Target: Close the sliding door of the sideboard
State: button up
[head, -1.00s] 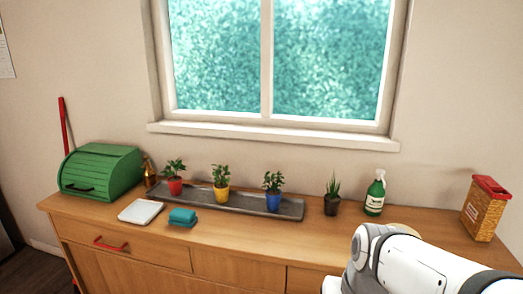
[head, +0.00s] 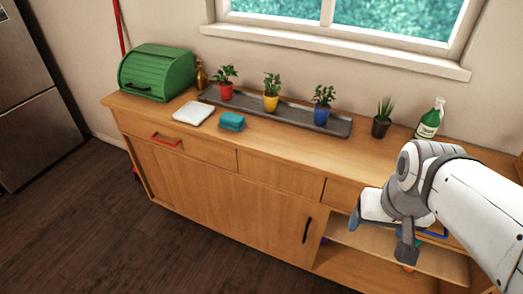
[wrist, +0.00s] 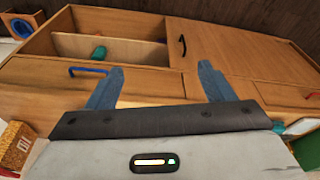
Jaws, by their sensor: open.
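The wooden sideboard (head: 270,145) stands along the wall. Its sliding door (head: 230,205) has a black vertical handle (head: 307,230) near its right edge. To the right of the door, the open compartment (head: 385,255) shows a shelf. In the wrist view the door (wrist: 235,48) is on the right, its handle (wrist: 182,45) lies beyond the fingertips, and the open compartment (wrist: 125,50) is on the left. My gripper (head: 381,236) is open and empty, in front of the sideboard's right part, apart from the handle. It also shows in the wrist view (wrist: 161,70).
Drawers run above the door; one has a red handle (head: 166,140), another a blue handle (wrist: 88,71). A green bread box (head: 157,72), potted plants and a spray bottle (head: 429,120) stand on top. The floor (head: 130,245) in front is clear on the left.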

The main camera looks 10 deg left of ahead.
aim_at(292, 229)
jog(key=u, duration=1.6)
jog(key=k, duration=0.65)
jog(key=u, duration=0.25)
jog(key=i, duration=1)
jog(key=u, duration=0.05)
